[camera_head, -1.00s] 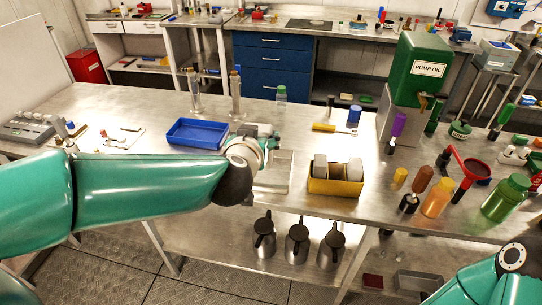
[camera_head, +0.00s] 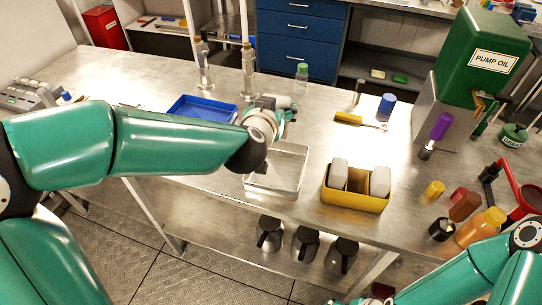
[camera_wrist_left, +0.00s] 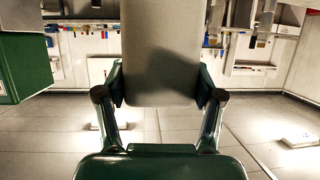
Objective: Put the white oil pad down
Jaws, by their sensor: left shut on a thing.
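The white oil pad (camera_wrist_left: 160,45) is a pale grey-white block and fills the upper middle of the left wrist view. My left gripper (camera_wrist_left: 160,97) is shut on it, one finger on each side. In the head view my left gripper (camera_head: 284,112) is over the bench, between the blue tray (camera_head: 203,108) and the yellow box (camera_head: 356,201), just behind a clear shallow tray (camera_head: 290,181). The pad is hard to make out there. The yellow box holds two similar pale blocks. My right arm shows at the bottom right; its gripper is out of view.
A green-capped bottle (camera_head: 301,78), a yellow-handled tool (camera_head: 349,119) and a blue cup (camera_head: 386,105) stand or lie behind. The green pump oil tank (camera_head: 482,68) and several bottles are at the right. Metal jugs (camera_head: 306,243) stand on the lower shelf. Some bench between is bare.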

